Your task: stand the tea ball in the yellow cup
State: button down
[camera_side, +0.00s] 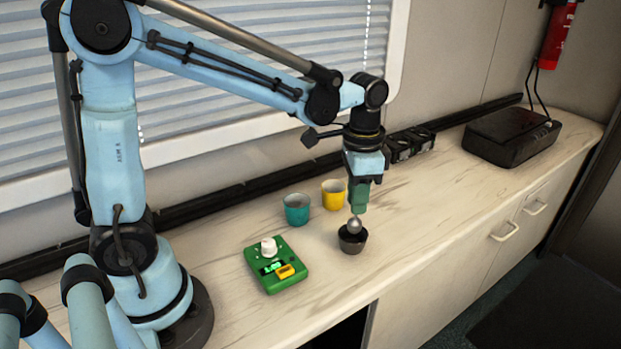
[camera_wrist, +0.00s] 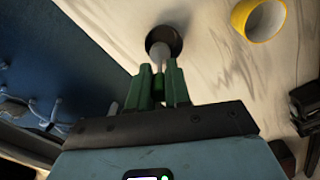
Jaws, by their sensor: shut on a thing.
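My gripper (camera_side: 359,207) points down over the dark cup and is shut on the tea ball's stem; the green fingers (camera_wrist: 165,88) close around it in the wrist view. The silver tea ball (camera_side: 355,224) hangs below the fingertips at the mouth of the small dark cup (camera_side: 352,245). I cannot tell whether the ball touches that cup. The yellow cup (camera_side: 334,198) stands upright, behind and left of my gripper. It shows at the top right of the wrist view (camera_wrist: 267,34), apart from the fingers.
A teal cup (camera_side: 297,212) stands left of the yellow cup. A green device (camera_side: 276,265) with a white knob lies at the front left. Black holders (camera_side: 410,143) line the wall, and a black case (camera_side: 511,137) sits far right. The counter right of the dark cup is clear.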

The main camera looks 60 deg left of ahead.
jog(key=s+d+r, duration=0.6)
jog(key=d, duration=0.3)
jog(key=w+a+r+n, duration=0.1)
jog(key=w+a+n, duration=0.45)
jog(key=a, duration=0.65)
jog(key=w+a+r+n, duration=0.1)
jog(key=w+a+n, duration=0.4)
jog(key=a, duration=0.6)
notch_tip(320, 180, down, 11)
jog(key=m, duration=0.1)
jog(key=shift+w+r, duration=0.2)
jog(key=shift+w, duration=0.15)
jog(key=shift+m, duration=0.25)
jog(key=c, duration=1)
grip_release()
